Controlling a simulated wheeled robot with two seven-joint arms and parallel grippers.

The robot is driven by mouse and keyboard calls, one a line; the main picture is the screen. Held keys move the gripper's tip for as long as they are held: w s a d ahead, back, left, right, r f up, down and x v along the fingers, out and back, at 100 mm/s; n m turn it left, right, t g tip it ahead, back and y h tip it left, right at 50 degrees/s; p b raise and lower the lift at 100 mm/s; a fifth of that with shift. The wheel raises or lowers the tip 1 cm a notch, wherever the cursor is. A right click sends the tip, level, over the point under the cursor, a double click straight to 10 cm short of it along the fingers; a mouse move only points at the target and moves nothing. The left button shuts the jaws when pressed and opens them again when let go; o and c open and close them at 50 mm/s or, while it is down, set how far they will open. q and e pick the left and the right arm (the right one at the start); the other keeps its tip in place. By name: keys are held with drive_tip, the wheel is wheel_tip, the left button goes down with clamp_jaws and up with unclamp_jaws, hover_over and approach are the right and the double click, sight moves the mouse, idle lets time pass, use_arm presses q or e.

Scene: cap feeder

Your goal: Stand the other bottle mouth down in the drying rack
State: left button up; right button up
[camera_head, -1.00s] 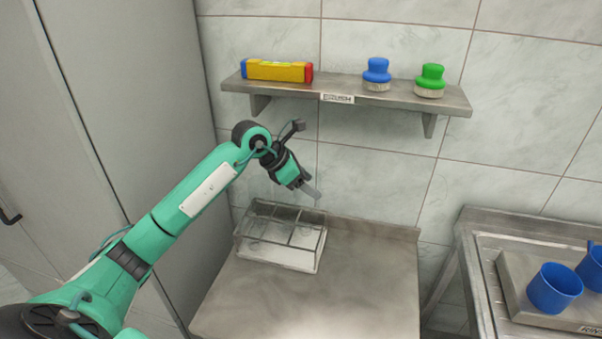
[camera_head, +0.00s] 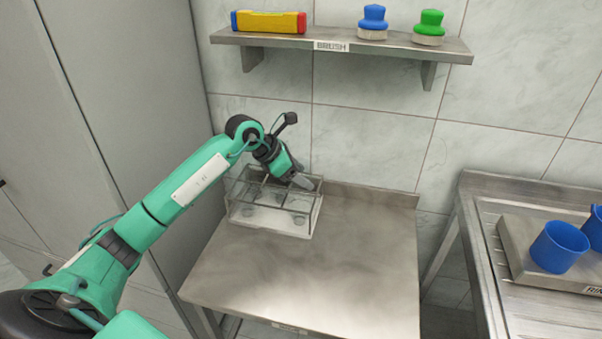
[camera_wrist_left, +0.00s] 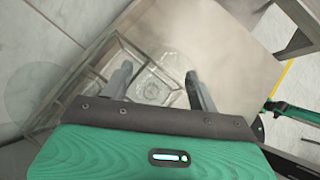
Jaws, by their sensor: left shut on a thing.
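The drying rack (camera_head: 313,217), a clear-walled frame with several compartments on a pale base, stands at the back left of the steel table. My left gripper (camera_head: 303,182) is over the rack's back right part, pointing down and right. In the left wrist view the fingers of this gripper (camera_wrist_left: 160,88) stand apart around a clear, round-outlined bottle (camera_wrist_left: 152,84), and the gripper is shut on it. The bottle is so transparent that its mouth and its height over the rack floor are hard to tell. The other bottle cannot be made out surely. My right gripper is out of view.
The steel table (camera_head: 320,270) is bare in front of the rack. Blue cups (camera_head: 558,247) stand on a tray at right. A grey cabinet (camera_head: 130,80) is at left.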

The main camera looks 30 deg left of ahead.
use_arm(q)
drive_tip(key=shift+f, duration=0.15)
drive_tip(key=shift+f+b, duration=0.35)
drive_tip(key=shift+b, duration=0.2)
drive_tip(key=o, duration=1.3)
